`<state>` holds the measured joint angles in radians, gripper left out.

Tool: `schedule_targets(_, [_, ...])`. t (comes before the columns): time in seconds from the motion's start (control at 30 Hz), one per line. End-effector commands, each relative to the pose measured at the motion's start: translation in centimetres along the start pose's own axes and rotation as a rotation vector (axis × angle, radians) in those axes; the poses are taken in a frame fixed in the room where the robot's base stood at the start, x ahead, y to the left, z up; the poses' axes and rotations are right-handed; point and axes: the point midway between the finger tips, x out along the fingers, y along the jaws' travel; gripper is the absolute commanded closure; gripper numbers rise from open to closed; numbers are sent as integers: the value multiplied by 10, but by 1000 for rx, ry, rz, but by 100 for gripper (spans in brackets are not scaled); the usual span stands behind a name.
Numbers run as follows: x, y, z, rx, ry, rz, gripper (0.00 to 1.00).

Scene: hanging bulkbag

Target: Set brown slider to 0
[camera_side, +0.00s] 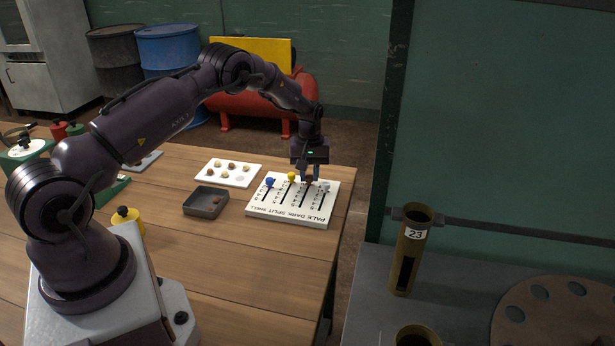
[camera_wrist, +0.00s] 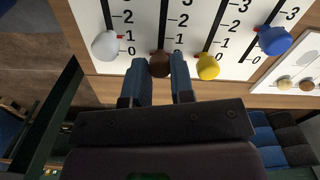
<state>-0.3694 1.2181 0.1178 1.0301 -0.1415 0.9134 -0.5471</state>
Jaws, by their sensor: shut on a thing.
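The white slider board (camera_side: 262,212) lies on the wooden table and carries several sliders in slots with number scales. The brown slider's round knob (camera_wrist: 160,63) is at the 0 end of its slot in the wrist view, close to the board's edge. My gripper (camera_wrist: 161,66) is shut on the brown knob, one blue-grey finger on each side. In the side view, my gripper (camera_side: 309,175) reaches down to the board's far edge, and its fingers largely hide the brown knob.
The white knob (camera_wrist: 105,45) and yellow knob (camera_wrist: 207,67) flank the brown one closely. The blue knob (camera_wrist: 274,40) is farther right.

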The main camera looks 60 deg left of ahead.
Motion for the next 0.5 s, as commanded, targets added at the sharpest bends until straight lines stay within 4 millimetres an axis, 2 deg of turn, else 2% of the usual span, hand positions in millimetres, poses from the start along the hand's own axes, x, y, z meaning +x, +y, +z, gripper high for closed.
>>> schedule_targets(0.27, [-1, 1, -5, -2, 19, 11, 100])
schedule_targets(0.3, [-1, 1, -5, -2, 19, 11, 69])
schedule_targets(0.37, [-1, 1, -5, -2, 18, 10, 55])
schedule_targets(0.4, [-1, 1, -5, -1, 17, 10, 52])
schedule_targets(0.5, [-1, 1, -4, -1, 15, 9, 52])
